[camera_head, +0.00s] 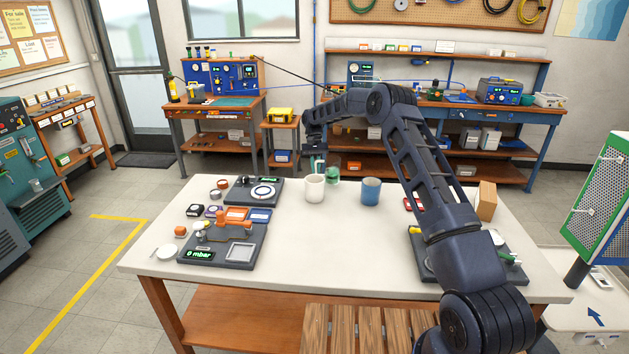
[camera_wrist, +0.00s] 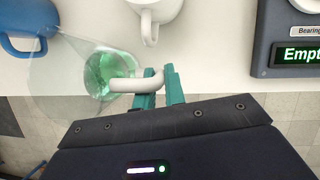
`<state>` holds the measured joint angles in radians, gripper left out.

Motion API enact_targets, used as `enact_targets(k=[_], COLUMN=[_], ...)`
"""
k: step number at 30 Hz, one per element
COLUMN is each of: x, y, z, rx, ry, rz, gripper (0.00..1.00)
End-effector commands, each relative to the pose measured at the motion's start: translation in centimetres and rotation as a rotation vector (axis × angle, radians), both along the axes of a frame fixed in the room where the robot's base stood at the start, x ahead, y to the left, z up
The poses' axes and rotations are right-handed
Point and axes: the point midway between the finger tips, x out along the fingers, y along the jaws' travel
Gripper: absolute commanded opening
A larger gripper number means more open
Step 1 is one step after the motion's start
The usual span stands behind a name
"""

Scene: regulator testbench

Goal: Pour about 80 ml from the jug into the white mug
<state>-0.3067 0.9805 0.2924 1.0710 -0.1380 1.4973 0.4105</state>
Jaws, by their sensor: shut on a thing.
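The clear jug (camera_wrist: 68,75) holds green liquid (camera_wrist: 108,68). My gripper (camera_wrist: 160,88) has its teal fingers shut on the jug's pale handle (camera_wrist: 132,84). In the head view the jug (camera_head: 332,174) is near the table's far edge, just right of and behind the white mug (camera_head: 315,190). My gripper (camera_head: 318,162) is partly hidden there by my arm. The white mug also shows at the top of the wrist view (camera_wrist: 153,12), apart from the jug. Its inside is hidden. I cannot tell whether the jug touches the table or how far it tilts.
A blue mug (camera_head: 371,191) stands right of the jug. A dark device with a round plate (camera_head: 262,191) is to the left; its display reads "Empt" in the wrist view (camera_wrist: 300,54). A test rig (camera_head: 222,247) reads 0 mbar. The middle of the table (camera_head: 335,245) is clear.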

Motion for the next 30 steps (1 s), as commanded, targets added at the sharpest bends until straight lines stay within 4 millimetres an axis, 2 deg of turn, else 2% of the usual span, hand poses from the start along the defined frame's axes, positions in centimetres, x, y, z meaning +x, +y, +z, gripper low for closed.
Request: enact_targets(k=[4, 17, 30], x=[0.0, -0.2, -1.3], y=[0.0, 0.1, 0.8], z=[-0.6, -0.7, -0.8], rx=[0.000, -0.012, -0.129], ry=[0.000, -0.023, -0.209], rz=[0.000, 0.003, 0.005], gripper=[0.00, 0.00, 0.00])
